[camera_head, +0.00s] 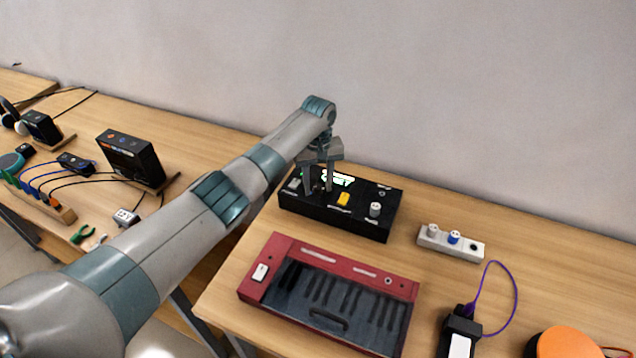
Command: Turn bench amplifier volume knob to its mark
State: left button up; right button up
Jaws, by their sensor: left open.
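The bench amplifier seems to be the black box (363,222) near the back of the right-hand table. Its top carries a lit green display, a yellow part (343,199) and a pale knob (375,209) near the right end. My left gripper (318,191) points down over the left part of the box, with open fingers near its top by the display. The fingers and wrist hide part of that area, so I cannot tell if they touch or straddle a knob there. I cannot make out the volume mark. My right gripper is not in view.
A red-framed keyboard device (330,295) lies in front of the box. A white strip with knobs (451,243), a black device with a purple cable (460,333) and an orange round thing (567,344) are to the right. A black unit (131,157) and cables occupy the left table.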

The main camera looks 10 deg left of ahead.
pick_arm(q)
grip_shut()
